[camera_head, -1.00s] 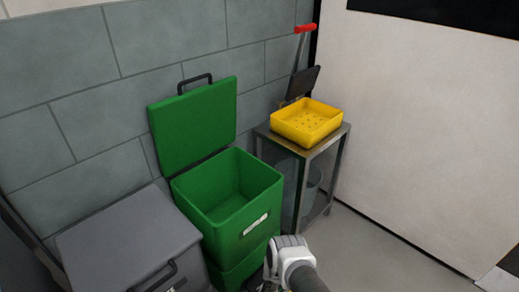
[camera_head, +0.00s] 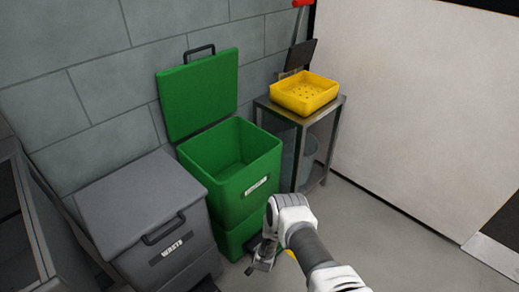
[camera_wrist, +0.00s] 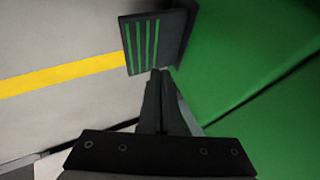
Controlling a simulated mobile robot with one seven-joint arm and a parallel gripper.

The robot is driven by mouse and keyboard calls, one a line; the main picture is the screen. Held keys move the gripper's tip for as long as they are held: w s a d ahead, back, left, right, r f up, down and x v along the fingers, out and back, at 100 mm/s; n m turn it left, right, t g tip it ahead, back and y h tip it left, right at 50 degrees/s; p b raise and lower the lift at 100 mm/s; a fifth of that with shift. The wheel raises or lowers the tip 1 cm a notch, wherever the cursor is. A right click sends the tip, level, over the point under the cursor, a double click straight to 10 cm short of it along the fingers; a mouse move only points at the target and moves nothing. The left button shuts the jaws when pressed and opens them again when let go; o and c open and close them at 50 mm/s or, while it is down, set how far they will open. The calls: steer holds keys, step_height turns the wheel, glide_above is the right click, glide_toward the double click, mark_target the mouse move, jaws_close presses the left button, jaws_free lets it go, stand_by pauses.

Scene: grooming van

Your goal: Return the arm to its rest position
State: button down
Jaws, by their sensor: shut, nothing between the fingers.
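My arm reaches in from the lower right in the head view. My gripper (camera_head: 258,262) hangs low in front of the green bin, pointing down and away from me. In the wrist view my gripper's fingers (camera_wrist: 160,78) are together with nothing between them. The green bin (camera_head: 237,190) stands with its lid raised, and its inside looks empty. Its green side (camera_wrist: 245,75) fills the right of the wrist view. A dark pedal with green stripes (camera_wrist: 150,45) lies just beyond the fingertips; I cannot tell if they touch it.
A grey bin labelled WASTE (camera_head: 150,215), lid shut, stands left of the green bin. A metal stand (camera_head: 318,140) with a yellow perforated tray (camera_head: 304,93) is right of it. Floor at the right is clear, with a yellow stripe (camera_wrist: 60,77).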

steer(key=w+a+r+n+y, duration=0.1)
steer(key=w+r, duration=0.4)
steer(key=r, duration=0.6)
steer(key=w+a+r+n+y, duration=0.1)
steer(key=w+r+n, duration=0.1)
steer(key=w+r, duration=0.65)
steer(key=s+d+r+n, duration=0.1)
steer(key=s+r, duration=0.1)
steer(key=r, duration=1)
steer(key=s+d+r+n, duration=0.1)
steer(key=s+r, duration=0.1)
steer(key=r, duration=1.1)
steer(key=s+d+r+n+g, duration=0.1)
steer(key=s+d+r+n, duration=0.15)
steer(key=s+r, duration=0.65)
steer(key=s+d+r+n, duration=0.1)
steer(key=s+d+r, duration=0.4)
steer(key=r, duration=0.6)
steer(key=s+d+r+n+h, duration=0.1)
steer(key=s+d+r, duration=0.15)
steer(key=s, duration=0.95)
steer(key=s+d+r+n, duration=0.1)
steer(key=s+d+r, duration=0.15)
steer(key=s, duration=0.95)
step_height(320, 180, up, 22)
steer(key=p, duration=2.2)
steer(key=shift+a+r+g, duration=0.15)
steer(key=shift+a+g, duration=0.1)
steer(key=shift+g, duration=0.15)
